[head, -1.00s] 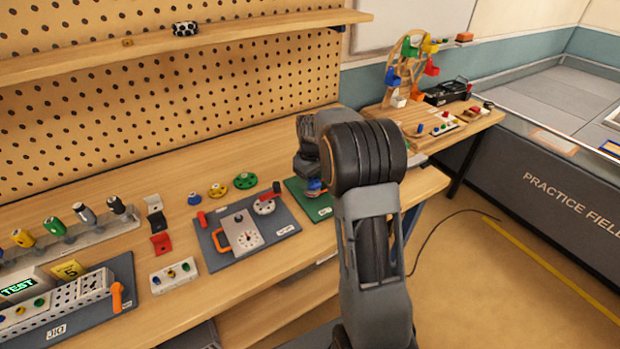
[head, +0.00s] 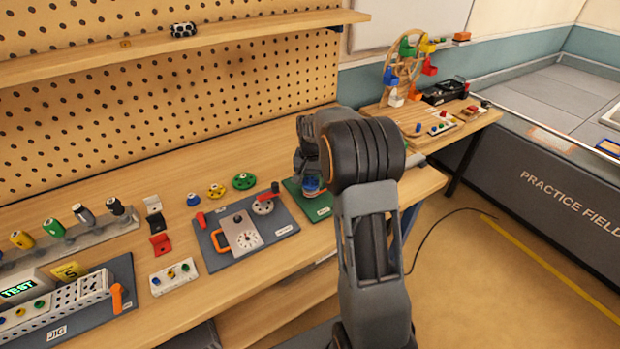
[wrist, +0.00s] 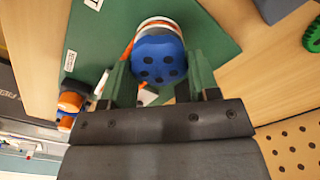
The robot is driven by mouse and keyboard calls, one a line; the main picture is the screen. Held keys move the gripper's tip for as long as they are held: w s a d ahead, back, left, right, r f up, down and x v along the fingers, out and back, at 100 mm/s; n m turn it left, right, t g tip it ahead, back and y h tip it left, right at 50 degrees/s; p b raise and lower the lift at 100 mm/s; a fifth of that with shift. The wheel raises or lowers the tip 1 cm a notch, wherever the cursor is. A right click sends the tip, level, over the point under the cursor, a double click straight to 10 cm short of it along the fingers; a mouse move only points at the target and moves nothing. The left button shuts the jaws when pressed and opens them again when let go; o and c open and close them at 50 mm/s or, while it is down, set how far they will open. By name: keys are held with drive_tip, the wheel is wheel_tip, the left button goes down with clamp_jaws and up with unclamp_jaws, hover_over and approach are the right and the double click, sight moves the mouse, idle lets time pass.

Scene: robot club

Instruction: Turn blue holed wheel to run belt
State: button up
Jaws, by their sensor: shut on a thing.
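The blue holed wheel (wrist: 158,62) is a round blue disc with dark holes, seen face-on in the wrist view above the green board (wrist: 210,35). White and orange parts show just behind its rim. My gripper (wrist: 160,82) has its green fingers on either side of the wheel and is shut on it. In the head view, the blue wheel (head: 312,185) shows partly below my gripper, over the green board (head: 292,188). My arm hides the rest of the board, and I cannot make out the belt.
Left of the green board is a grey board (head: 205,240) with a dial plate and a red-handled crank. Small wheels, a tool rack (head: 75,238) and a test jig (head: 60,330) stand farther left. A second table (head: 480,125) carries a wheel with coloured buckets.

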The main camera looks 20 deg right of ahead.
sight(312, 180)
drive_tip(key=m, duration=0.4)
drive_tip(key=shift+s, duration=0.1)
drive_tip(key=shift+s+d+m, duration=0.1)
drive_tip(key=shift+m, duration=2)
drive_tip(key=o, duration=0.9)
drive_tip(key=shift+r, duration=0.1)
wheel_tip(312, 180, up, 14)
drive_tip(key=shift+f, duration=0.2)
